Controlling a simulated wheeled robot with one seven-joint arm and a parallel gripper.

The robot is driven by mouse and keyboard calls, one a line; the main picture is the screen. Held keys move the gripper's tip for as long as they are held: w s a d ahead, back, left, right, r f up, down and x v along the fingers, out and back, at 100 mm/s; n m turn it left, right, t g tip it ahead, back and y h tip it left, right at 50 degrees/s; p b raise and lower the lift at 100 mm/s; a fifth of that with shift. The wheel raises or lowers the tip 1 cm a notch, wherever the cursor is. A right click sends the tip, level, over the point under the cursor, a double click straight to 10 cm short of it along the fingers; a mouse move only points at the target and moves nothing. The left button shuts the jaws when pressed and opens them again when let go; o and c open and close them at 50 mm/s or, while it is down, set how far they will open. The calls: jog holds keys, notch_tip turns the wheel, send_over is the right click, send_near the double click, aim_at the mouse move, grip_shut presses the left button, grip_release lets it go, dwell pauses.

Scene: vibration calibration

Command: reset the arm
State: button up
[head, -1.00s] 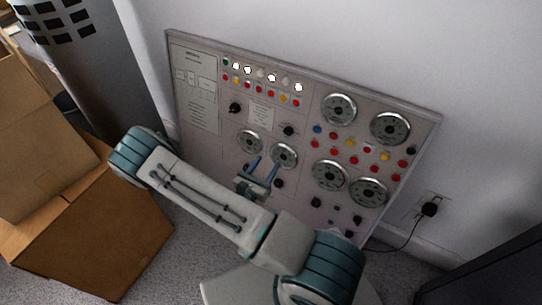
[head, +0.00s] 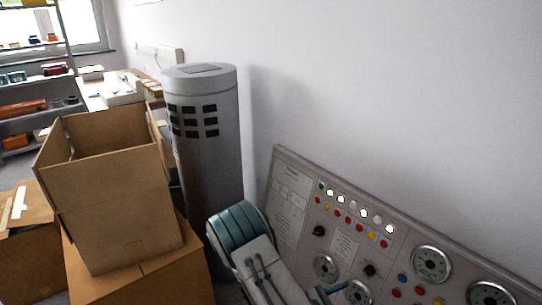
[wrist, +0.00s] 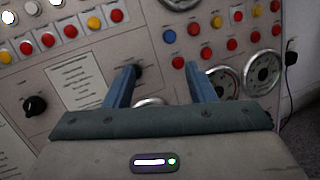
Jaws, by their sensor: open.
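My gripper (wrist: 158,85) shows in the wrist view with its two blue fingers apart and nothing between them. It faces the grey control panel (wrist: 75,60), which has rows of coloured buttons, dials and black knobs. A black knob shows by the left fingertip; I cannot tell whether they touch. In the head view the panel (head: 285,225) leans at the lower right against the wall. My arm reaches in from the bottom edge in front of it.
An open cardboard box (head: 125,215) stands on another box (head: 150,285) at the left. A tall grey cylinder (head: 205,140) stands behind my arm, close to its elbow. Shelves (head: 35,110) are at the far left. A black plug (wrist: 291,55) is right of the panel.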

jog(key=s+d+r+m+g+y+p, duration=0.1)
jog(key=s+r+m+g+y+p, duration=0.3)
jog(key=r+m, duration=0.45)
jog(key=s+r+m+g+y+p, duration=0.25)
jog(key=s+r+m+g, duration=0.35)
jog(key=r, duration=0.5)
jog(key=s+a+r+m+t+y+p, duration=0.2)
jog(key=a+r+m+t+y, duration=0.1)
jog(key=r, duration=0.5)
jog(key=s+a+r+m+t+y+p, duration=0.2)
jog(key=a+r+m+t+y+p, duration=0.1)
jog(key=r+y, duration=0.4)
notch_tip(320, 180, up, 2)
jog(key=shift+a+r+p, duration=0.25)
jog(key=shift+a+p, duration=0.1)
jog(key=shift+a, duration=0.5)
jog(key=shift+d+m, duration=0.1)
jog(key=shift+m, duration=0.15)
